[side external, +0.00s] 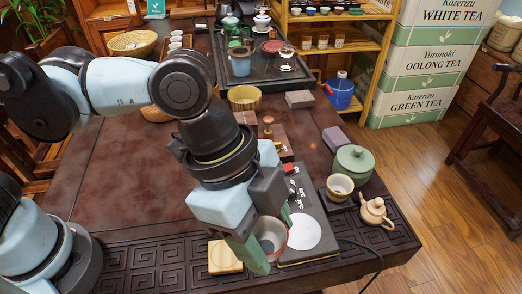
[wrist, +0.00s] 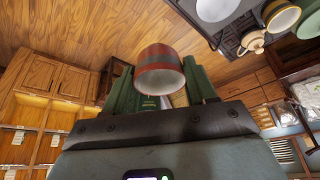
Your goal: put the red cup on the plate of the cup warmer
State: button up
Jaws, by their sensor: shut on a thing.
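The red cup (wrist: 160,68) is held between the two green fingers of my gripper (wrist: 162,92) in the wrist view, its pale mouth showing. In the side view the cup (side external: 274,234) is between my gripper's fingers (side external: 266,232), partly hidden by the nearer one. The cup warmer (side external: 319,210) is a dark box with controls at its far end and a round white plate (side external: 304,232) at its near end. The cup is just left of the plate in the picture; I cannot tell its exact height. The plate is bare.
A light wooden block (side external: 224,257) lies left of my gripper. A cable (side external: 370,252) runs off the table edge. The left tabletop is clear.

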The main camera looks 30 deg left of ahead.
jog(key=d, duration=0.2)
jog(key=m, duration=0.1)
jog(key=shift+s+d+r, duration=0.2)
jog(key=shift+s+d, duration=0.05)
jog(key=shift+d, duration=0.15)
jog(key=shift+w+d+f, duration=0.1)
jog(key=shift+w+d, duration=0.05)
jog(key=shift+d, duration=0.05)
jog(key=w+f, duration=0.2)
jog(key=w, duration=0.1)
jog(key=w+a+f, duration=0.1)
jog(key=w+f, duration=0.1)
jog(key=w, duration=0.2)
jog(key=w+a+f, duration=0.1)
jog(key=w+f, duration=0.2)
jog(key=w, duration=0.1)
jog(key=shift+a, duration=0.25)
jog(key=shift+f, duration=1.9)
jog(key=shift+f, duration=0.1)
jog(key=o, duration=1.1)
jog(key=shift+c, duration=0.2)
